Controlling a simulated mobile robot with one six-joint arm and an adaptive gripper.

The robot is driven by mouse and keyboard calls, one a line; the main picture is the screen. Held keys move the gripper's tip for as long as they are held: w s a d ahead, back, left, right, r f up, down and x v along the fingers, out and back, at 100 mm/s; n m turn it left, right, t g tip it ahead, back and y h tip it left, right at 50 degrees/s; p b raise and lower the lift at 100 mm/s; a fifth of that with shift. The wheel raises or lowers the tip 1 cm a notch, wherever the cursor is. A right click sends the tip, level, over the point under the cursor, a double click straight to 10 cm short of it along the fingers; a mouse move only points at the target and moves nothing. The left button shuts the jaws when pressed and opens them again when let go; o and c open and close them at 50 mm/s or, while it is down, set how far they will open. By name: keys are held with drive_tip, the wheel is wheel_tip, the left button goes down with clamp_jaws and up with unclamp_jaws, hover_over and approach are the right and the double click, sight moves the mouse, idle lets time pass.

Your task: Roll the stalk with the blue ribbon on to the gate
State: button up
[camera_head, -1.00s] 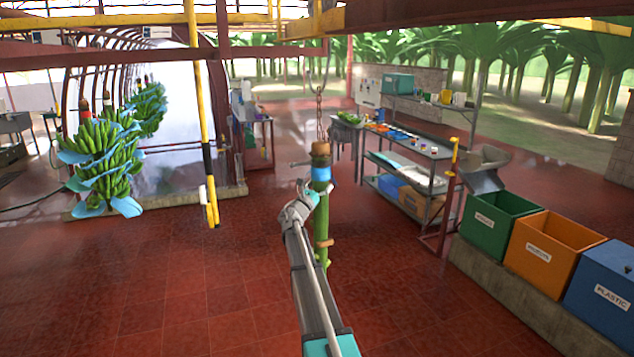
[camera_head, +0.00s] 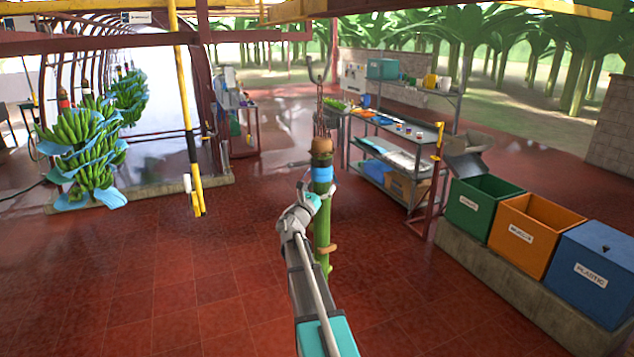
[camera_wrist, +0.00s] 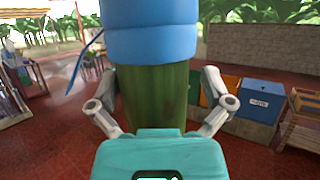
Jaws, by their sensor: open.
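The green stalk (camera_head: 322,222) hangs upright from a chain and hook, with a blue ribbon (camera_head: 321,174) round its upper part. In the wrist view the stalk (camera_wrist: 152,98) stands between my open fingers, and the blue ribbon (camera_wrist: 150,35) is just above them. My gripper (camera_head: 318,196) is at the stalk just below the ribbon; in the wrist view the fingers (camera_wrist: 160,108) are spread on both sides of it. Whether they touch it I cannot tell. A yellow and black striped bar (camera_head: 195,170) hangs to the left of the stalk; whether it is the gate is unclear.
Banana bunches with blue sheets (camera_head: 80,155) hang at the left. Green (camera_head: 478,205), orange (camera_head: 535,235) and blue (camera_head: 590,272) bins stand on a low ledge at the right. A shelf table (camera_head: 395,150) stands behind. The red tiled floor is open at the left.

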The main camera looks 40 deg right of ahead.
drive_tip(key=shift+s+a, duration=0.25)
drive_tip(key=shift+s, duration=0.8)
drive_tip(key=shift+s+a, duration=0.25)
drive_tip(key=shift+s, duration=0.75)
drive_tip(key=s+a+f+m+g+y+b, duration=0.4)
drive_tip(key=a+f+m, duration=0.45)
drive_tip(key=f, duration=0.45)
drive_tip(key=s+a+f+m+g+y+b, duration=0.2)
drive_tip(key=s+a+f+m+y+b, duration=0.3)
drive_tip(key=a+f+m, duration=0.6)
drive_tip(key=s+a+f+m+y+b, duration=0.1)
drive_tip(key=s+a+f+y, duration=0.1)
drive_tip(key=a+f+y, duration=0.2)
drive_tip(key=s+a+f+g+y+b, duration=0.1)
drive_tip(key=s+a+f+y+b, duration=0.1)
drive_tip(key=a+f, duration=0.4)
drive_tip(key=s+a+f+m+g+y+b, duration=0.1)
drive_tip(key=s+a+f+y, duration=0.3)
drive_tip(key=a, duration=0.9)
drive_tip(key=shift+s+a+f+m+y+b, duration=0.3)
drive_tip(key=shift+f+y+b, duration=0.25)
drive_tip(key=shift+f+y, duration=0.4)
